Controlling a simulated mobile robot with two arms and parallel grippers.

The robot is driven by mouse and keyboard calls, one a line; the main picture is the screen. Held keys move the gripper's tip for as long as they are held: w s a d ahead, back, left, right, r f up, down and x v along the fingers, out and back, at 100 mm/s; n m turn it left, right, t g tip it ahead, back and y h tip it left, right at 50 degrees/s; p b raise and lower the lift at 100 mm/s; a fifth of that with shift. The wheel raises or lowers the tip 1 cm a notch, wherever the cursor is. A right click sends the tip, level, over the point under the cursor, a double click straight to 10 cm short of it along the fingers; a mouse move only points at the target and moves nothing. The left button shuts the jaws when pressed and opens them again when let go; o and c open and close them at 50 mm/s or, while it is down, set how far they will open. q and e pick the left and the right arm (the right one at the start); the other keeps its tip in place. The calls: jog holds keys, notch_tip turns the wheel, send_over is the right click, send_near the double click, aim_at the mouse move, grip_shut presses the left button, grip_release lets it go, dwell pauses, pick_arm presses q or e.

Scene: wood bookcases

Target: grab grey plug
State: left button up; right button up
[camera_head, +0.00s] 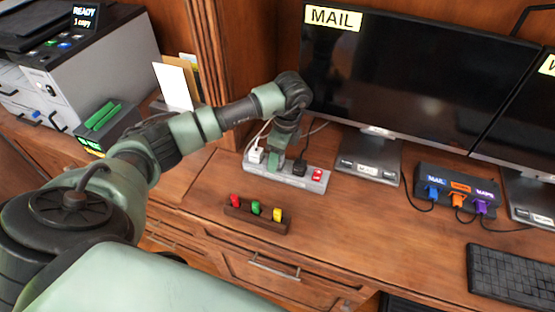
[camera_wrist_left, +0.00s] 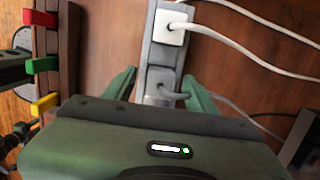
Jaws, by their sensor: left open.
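The grey plug (camera_wrist_left: 162,88) sits in the light grey power strip (camera_wrist_left: 157,57) in the left wrist view, with a grey cord leading off to the right. My left gripper (camera_wrist_left: 160,92) is open, with one green finger on each side of the grey plug; I cannot tell whether they touch it. In the head view my left gripper (camera_head: 277,160) reaches down over the power strip (camera_head: 290,180) and mostly hides the grey plug. My right gripper is out of view.
A white plug (camera_head: 256,155) and a black plug (camera_head: 299,167) flank my gripper on the strip. A red switch (camera_head: 317,175) is at its right end. A wooden holder (camera_head: 256,218) with coloured pieces lies in front. A monitor (camera_head: 400,75) stands behind.

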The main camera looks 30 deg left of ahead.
pick_arm(q)
jog(key=shift+f, duration=0.25)
grip_shut()
jog(key=shift+r, duration=0.2)
